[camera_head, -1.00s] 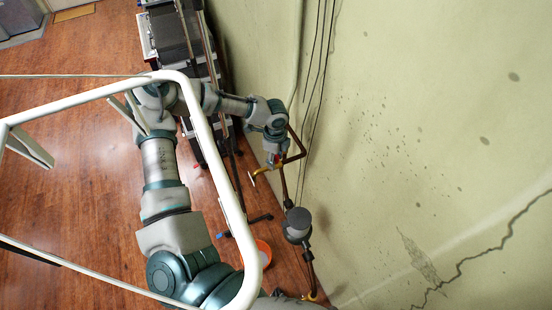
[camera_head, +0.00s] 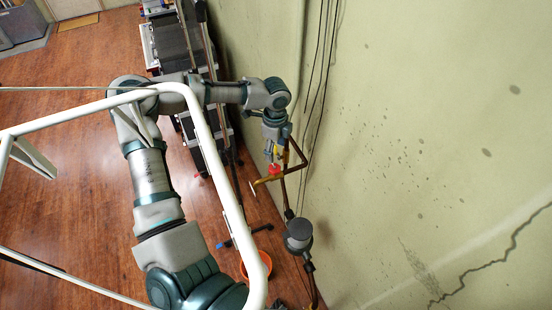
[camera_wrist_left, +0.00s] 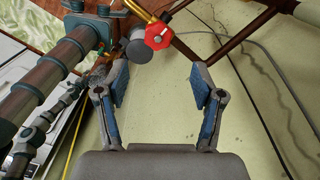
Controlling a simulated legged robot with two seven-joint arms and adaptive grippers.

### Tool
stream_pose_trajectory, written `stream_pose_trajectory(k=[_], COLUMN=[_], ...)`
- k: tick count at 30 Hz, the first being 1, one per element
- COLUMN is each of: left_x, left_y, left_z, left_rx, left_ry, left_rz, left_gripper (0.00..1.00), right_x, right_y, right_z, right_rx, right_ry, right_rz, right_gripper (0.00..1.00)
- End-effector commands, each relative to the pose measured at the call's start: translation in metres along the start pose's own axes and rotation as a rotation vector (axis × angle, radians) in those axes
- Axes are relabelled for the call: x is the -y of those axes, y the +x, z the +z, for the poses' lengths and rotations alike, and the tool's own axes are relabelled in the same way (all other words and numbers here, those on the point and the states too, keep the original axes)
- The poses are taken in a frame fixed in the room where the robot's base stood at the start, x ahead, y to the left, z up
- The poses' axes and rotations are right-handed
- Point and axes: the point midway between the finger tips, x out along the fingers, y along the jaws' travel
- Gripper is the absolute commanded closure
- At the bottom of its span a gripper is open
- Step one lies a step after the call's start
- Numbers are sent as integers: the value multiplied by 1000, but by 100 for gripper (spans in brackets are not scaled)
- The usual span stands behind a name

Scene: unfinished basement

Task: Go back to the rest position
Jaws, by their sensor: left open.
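My left gripper (camera_head: 272,151) is at the end of my left arm, close to the wall pipes. In the wrist view the left gripper (camera_wrist_left: 160,76) has its two blue-padded fingers spread wide with nothing between them. A red valve handle (camera_wrist_left: 158,36) lies beyond the fingertips, apart from them. In the head view the red handle (camera_head: 274,169) shows just below the gripper. My right gripper is in neither view.
Brown pipes (camera_head: 292,185) with a grey round fitting (camera_head: 299,232) run along the green wall (camera_head: 420,120). An orange bucket (camera_head: 258,268) stands on the wood floor (camera_head: 60,210). A treadmill-like machine (camera_head: 178,45) is beyond my arm. Open floor lies left.

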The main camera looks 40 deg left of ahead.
Motion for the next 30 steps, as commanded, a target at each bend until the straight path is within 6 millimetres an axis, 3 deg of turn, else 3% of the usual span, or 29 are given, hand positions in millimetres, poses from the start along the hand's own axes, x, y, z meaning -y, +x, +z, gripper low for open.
stream_pose_trajectory(k=[6, 23, 26, 30], left_x=[0, -1, -8, -37], left_y=[-15, -13, 3, 60], left_z=[0, 2, 23, 80], left_rx=[-1, 1, 7, 30], left_ry=[1, -5, -44, -161], left_rz=[1, 1, 4, 14], left_gripper=[32, 32, 32, 32], right_x=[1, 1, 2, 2], right_y=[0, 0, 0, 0], right_z=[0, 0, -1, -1], right_rx=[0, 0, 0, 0], right_ry=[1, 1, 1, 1], right_rz=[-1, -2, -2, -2], right_gripper=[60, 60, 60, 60])
